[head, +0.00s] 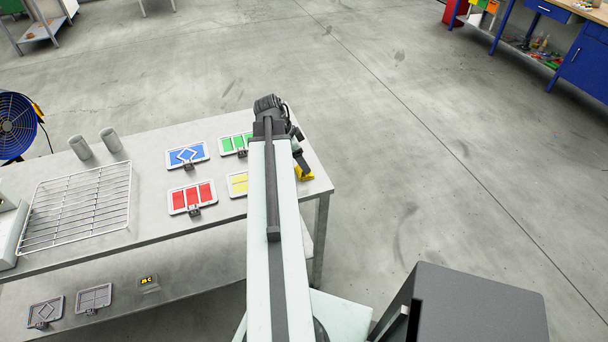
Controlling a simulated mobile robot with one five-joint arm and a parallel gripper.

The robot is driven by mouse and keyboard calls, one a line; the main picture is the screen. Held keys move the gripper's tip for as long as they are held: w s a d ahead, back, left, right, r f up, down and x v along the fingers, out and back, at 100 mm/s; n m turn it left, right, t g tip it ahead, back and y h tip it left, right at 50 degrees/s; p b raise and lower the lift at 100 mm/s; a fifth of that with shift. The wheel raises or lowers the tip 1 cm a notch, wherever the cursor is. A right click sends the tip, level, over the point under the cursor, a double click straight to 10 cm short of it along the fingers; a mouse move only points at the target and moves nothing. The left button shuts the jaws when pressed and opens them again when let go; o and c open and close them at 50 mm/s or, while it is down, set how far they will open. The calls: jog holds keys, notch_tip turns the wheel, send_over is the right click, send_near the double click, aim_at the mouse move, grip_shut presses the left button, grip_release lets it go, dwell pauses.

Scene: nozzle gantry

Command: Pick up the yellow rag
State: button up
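A small yellow piece (306,175), which looks like the yellow rag, is at the right edge of the grey table. Part of it is hidden behind my arm and gripper. My gripper (304,167) points down at the yellow piece, right at it or just above it. The fingers are dark and too small to tell whether they are open or shut, or whether they touch the rag.
On the grey table (150,239) are blue (187,155), green (230,144), red (191,196) and yellow (237,185) panels, a wire rack (80,205) and two grey cylinders (110,140). A lower shelf holds grey panels. Open floor lies to the right.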

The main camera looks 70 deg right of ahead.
jog(key=b+x, duration=0.2)
jog(key=x, duration=0.2)
jog(key=shift+w, duration=0.1)
jog(key=shift+a+r, duration=0.1)
jog(key=shift+r, duration=0.1)
jog(key=c, duration=1.1)
notch_tip(320, 180, up, 10)
jog(key=p, duration=1)
